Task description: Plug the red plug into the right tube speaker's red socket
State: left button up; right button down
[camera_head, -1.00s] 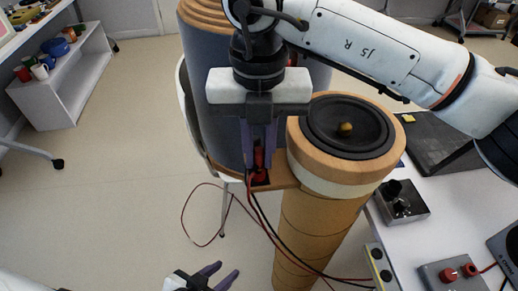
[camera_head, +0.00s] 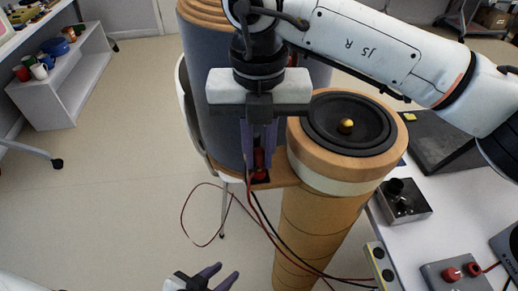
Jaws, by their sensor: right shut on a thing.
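The right tube speaker (camera_head: 318,230) stands upright, a tan tube with a black cone on top. A small wooden ledge (camera_head: 284,172) sticks out at its left and carries a dark socket panel. My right gripper (camera_head: 259,160) points down over this ledge and is shut on the red plug (camera_head: 259,161). The plug is at or just above the panel; its tip and the red socket are hidden, so I cannot tell whether it is in. My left gripper (camera_head: 222,278) is at the bottom edge, open and empty, well below the ledge.
A red and a black cable (camera_head: 268,228) hang from the ledge towards the table (camera_head: 440,225) at the right. The table holds a knob box (camera_head: 402,203) and a box with red terminals (camera_head: 455,275). A large grey cylinder (camera_head: 222,115) stands close behind the ledge. Floor at left is clear.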

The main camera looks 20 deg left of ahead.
jog(key=shift+f+b, duration=0.3)
jog(key=shift+f, duration=0.15)
jog(key=c, duration=1.6)
grip_release()
jog(key=shift+c, duration=0.2)
jog(key=shift+r+p, duration=2.3)
jog(key=shift+r, duration=1.5)
